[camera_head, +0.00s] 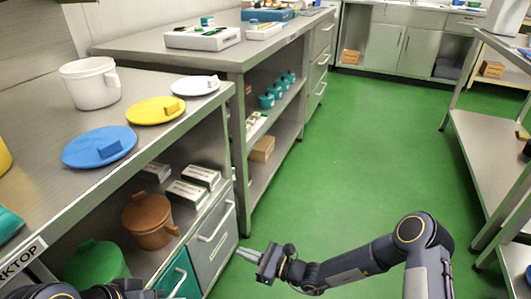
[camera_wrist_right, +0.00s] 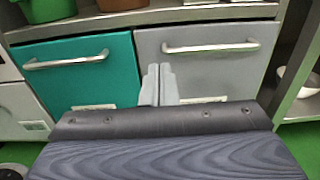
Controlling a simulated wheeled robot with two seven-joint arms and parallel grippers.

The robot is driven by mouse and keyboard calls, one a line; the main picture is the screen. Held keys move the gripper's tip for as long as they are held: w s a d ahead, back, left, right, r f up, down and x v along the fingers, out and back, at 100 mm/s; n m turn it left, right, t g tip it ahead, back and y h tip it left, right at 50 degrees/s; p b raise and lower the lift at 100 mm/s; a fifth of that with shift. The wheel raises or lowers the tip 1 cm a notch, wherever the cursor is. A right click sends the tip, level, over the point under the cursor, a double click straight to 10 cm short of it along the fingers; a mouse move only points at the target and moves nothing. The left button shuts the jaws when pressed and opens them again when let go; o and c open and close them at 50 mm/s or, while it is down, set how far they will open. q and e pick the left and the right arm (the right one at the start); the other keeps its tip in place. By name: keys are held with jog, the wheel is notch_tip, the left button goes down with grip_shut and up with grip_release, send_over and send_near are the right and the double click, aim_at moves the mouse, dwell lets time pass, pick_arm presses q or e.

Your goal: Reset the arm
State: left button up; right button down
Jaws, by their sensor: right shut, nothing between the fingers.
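My right gripper (camera_head: 247,254) is in front of the counter's lower drawers, over the green floor, with its fingers pointing left. In the right wrist view its two grey fingers (camera_wrist_right: 158,84) are together with nothing between them. They point at the teal drawer (camera_wrist_right: 82,72) and the grey drawer (camera_wrist_right: 215,62), and I cannot tell the exact gap to them. My right arm (camera_head: 350,265) reaches in from the lower right, bent at the elbow. Part of my left arm (camera_head: 130,288) shows at the bottom left edge; its fingers are hidden or cut off.
The steel counter (camera_head: 45,215) at left carries a white pot (camera_head: 90,83) and blue (camera_head: 85,148), yellow (camera_head: 150,112) and white (camera_head: 190,86) lids. Its shelf holds a brown pot (camera_head: 148,222) and green pot (camera_head: 95,264). The green floor (camera_head: 360,150) is clear ahead; a steel rack (camera_head: 490,140) stands right.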

jog(key=s+d+r+n+g+h, duration=0.25)
jog(key=s+d+r+n, duration=0.25)
jog(key=d+r+n, duration=0.3)
jog(key=s+d+r+n+g+h, duration=0.25)
jog(key=s+d+r+n, duration=0.3)
jog(key=r, duration=0.45)
jog(key=s+d+r+n+t+h, duration=0.3)
jog(key=s+d+n+t+h, duration=0.4)
jog(key=s+d, duration=0.9)
notch_tip(320, 180, up, 33)
jog(key=w+d+g+h+p, duration=0.1)
jog(key=g+p, duration=0.1)
jog(key=p, duration=3.1)
jog(key=shift+d+m, duration=0.1)
jog(key=shift+m, duration=0.15)
